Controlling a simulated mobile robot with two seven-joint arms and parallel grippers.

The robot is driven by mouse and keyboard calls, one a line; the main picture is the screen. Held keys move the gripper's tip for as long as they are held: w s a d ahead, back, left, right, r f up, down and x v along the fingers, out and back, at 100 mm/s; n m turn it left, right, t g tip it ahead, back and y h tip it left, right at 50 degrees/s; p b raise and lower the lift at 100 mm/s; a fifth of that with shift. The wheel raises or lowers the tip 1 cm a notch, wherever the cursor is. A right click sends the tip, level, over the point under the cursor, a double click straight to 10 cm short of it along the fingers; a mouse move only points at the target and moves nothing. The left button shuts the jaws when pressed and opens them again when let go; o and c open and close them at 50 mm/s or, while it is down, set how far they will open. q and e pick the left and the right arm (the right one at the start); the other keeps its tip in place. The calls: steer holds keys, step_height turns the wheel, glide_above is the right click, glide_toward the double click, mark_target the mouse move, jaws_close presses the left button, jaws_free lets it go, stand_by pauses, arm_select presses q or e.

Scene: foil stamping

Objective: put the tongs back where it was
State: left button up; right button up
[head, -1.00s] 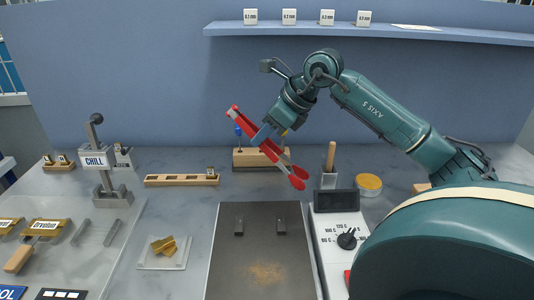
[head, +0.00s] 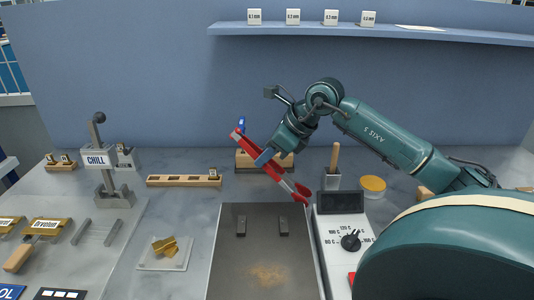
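The red tongs (head: 282,177) are held by my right gripper (head: 265,158), which is shut on their middle. They slant from upper left to lower right, above the back of the counter. Their lower end hangs over the back edge of the dark plate (head: 262,262). A wooden rack (head: 245,161) with a blue-handled tool (head: 241,123) stands behind the tongs and is partly hidden by them and the gripper. My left gripper is not in view.
The chill stand (head: 100,160) and a long wooden block (head: 184,181) are to the left. A pot with a wooden handle (head: 332,181), a yellow-topped jar (head: 373,185) and the dial box (head: 341,228) are to the right. A shelf (head: 380,31) runs above.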

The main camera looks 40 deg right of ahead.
steer(key=shift+f, duration=0.2)
steer(key=o, duration=0.6)
